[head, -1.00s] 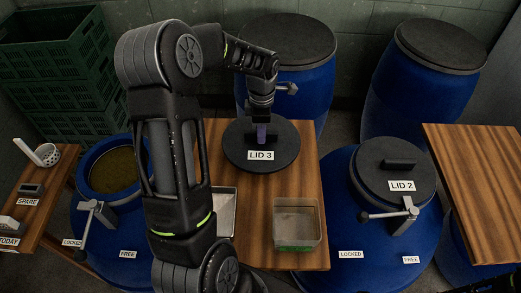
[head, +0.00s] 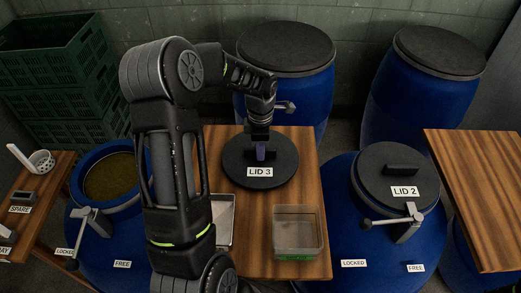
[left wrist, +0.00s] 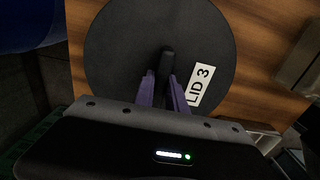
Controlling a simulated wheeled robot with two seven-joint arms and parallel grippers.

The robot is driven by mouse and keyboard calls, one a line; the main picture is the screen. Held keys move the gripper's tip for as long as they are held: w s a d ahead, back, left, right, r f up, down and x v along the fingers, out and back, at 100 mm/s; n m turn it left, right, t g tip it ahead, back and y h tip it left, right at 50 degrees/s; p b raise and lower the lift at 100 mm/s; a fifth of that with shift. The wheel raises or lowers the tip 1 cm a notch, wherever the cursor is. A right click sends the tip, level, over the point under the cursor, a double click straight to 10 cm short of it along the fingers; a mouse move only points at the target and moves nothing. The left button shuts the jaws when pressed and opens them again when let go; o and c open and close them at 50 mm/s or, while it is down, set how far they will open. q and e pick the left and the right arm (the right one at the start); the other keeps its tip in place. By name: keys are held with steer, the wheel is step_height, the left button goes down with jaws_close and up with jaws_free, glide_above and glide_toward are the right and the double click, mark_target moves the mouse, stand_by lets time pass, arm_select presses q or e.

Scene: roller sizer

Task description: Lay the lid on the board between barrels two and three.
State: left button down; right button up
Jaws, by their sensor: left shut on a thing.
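The round black lid marked LID 3 (head: 284,172) lies over the wooden board (head: 301,195), between the open barrel and the barrel with LID 2. My left gripper (head: 261,152) is shut on its raised handle. In the left wrist view the purple fingers (left wrist: 166,90) close on the handle and the lid (left wrist: 120,50) covers much of the board (left wrist: 262,30). I cannot tell whether the lid touches the board. The open barrel (head: 75,215) at the left shows a brownish content. Lid 2 (head: 375,165) sits on the right barrel (head: 340,215). My right gripper is not in view.
A clear container (head: 298,230) and a metal tray (head: 222,215) stand at the board's front. A lidded barrel (head: 260,105) stands behind it, another (head: 390,110) at the back right. Green crates (head: 50,75) are at the back left. Clamp handles (head: 390,221) stick out from the barrels.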

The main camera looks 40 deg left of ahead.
arm_select(q)
steer(key=shift+f, duration=0.2)
steer(key=c, duration=1.4)
jaws_free()
steer(key=shift+o, duration=0.2)
steer(key=shift+r, duration=0.1)
steer(key=shift+r, duration=0.2)
step_height(320, 180, up, 7)
steer(key=p, duration=0.4)
steer(key=shift+r, duration=0.1)
step_height(320, 180, up, 5)
steer(key=shift+f+p, duration=0.2)
steer(key=shift+p, duration=0.15)
